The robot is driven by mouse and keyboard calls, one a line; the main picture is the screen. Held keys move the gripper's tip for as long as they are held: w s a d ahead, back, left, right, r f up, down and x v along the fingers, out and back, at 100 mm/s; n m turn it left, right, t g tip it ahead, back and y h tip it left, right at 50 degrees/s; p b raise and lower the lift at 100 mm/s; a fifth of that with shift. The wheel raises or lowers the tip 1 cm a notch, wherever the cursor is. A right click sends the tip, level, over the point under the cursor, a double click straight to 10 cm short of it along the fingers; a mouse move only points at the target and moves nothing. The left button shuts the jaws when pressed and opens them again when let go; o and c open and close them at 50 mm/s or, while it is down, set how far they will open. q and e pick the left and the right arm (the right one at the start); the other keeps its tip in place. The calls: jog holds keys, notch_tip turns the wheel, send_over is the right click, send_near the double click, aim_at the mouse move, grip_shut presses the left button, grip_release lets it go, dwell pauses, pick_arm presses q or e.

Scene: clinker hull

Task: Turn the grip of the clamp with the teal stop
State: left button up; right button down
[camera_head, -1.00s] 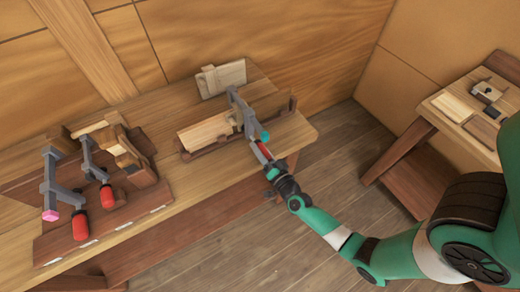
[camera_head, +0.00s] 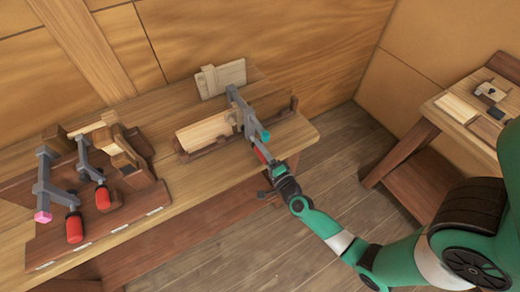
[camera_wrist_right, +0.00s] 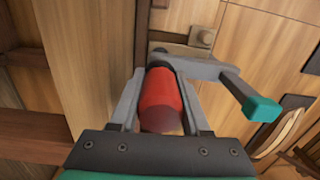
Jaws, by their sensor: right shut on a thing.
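The clamp with the teal stop (camera_head: 242,115) is a grey bar clamp set across a wooden piece at the front edge of the bench. Its teal stop (camera_head: 265,136) also shows at the right in the right wrist view (camera_wrist_right: 262,109). Its red grip (camera_wrist_right: 160,98) points out from the bench edge. My right gripper (camera_head: 274,166) is shut on this red grip, with one grey finger on each side in the wrist view. The gripper hides most of the grip in the head view. My left gripper is not in view.
Two more grey clamps with red grips lie at the left of the bench, one with a pink stop (camera_head: 43,217). A light board (camera_head: 203,132) lies by the held clamp. A side table (camera_head: 445,125) stands at right.

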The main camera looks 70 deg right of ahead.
jog(key=shift+r, duration=0.1)
dwell(0.4)
jog(key=c, duration=0.8)
grip_release()
jog(key=o, duration=0.4)
jog(key=shift+s+a, duration=0.1)
